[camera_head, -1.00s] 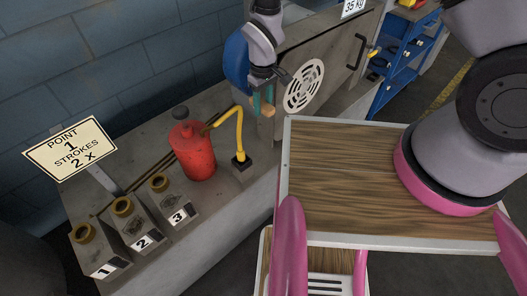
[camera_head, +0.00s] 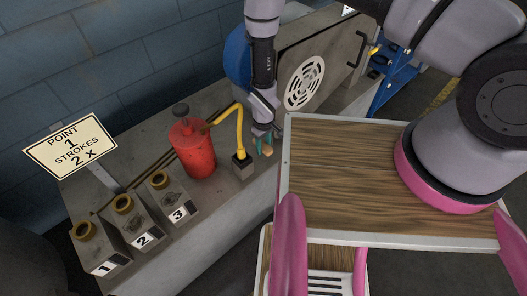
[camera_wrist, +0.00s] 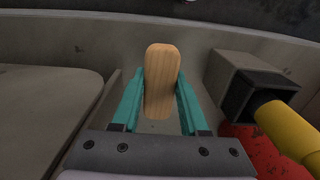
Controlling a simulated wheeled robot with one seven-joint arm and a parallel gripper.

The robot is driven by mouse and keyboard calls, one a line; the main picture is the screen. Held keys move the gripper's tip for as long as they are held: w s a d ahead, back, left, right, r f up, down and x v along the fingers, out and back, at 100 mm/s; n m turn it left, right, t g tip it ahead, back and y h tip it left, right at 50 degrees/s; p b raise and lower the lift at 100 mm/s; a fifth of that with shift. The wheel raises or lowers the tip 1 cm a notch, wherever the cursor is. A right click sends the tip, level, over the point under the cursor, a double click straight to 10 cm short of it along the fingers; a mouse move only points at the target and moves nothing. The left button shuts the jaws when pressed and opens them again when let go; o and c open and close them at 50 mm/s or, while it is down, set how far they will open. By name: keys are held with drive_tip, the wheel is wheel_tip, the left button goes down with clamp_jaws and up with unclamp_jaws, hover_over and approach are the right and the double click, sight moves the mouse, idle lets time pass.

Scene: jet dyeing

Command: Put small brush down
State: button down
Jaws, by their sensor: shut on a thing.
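The small brush shows as a light wooden block (camera_wrist: 161,82) with rounded ends in the wrist view. My gripper (camera_wrist: 160,103) has teal fingers on either side of it and is shut on it. In the head view the brush (camera_head: 267,150) is a small tan piece at the tip of my gripper (camera_head: 261,142), low over the grey bench (camera_head: 222,194), just right of the yellow spout's black block. I cannot tell whether the brush touches the bench. Its underside is hidden.
A red can (camera_head: 193,148) with a yellow spout (camera_head: 240,128) ending at a black block (camera_head: 242,165) stands close left. Numbered containers (camera_head: 127,220) and a sign (camera_head: 70,146) are further left. A vented grey panel (camera_head: 318,75) stands behind right. My wooden-topped tray is at front right.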

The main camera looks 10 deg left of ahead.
sight(263, 152)
drive_tip(key=shift+f, duration=1.75)
drive_tip(key=shift+f, duration=0.1)
drive_tip(key=shift+c, duration=2.1)
unclamp_jaws()
wheel_tip(263, 152, up, 12)
drive_tip(key=shift+r, duration=0.15)
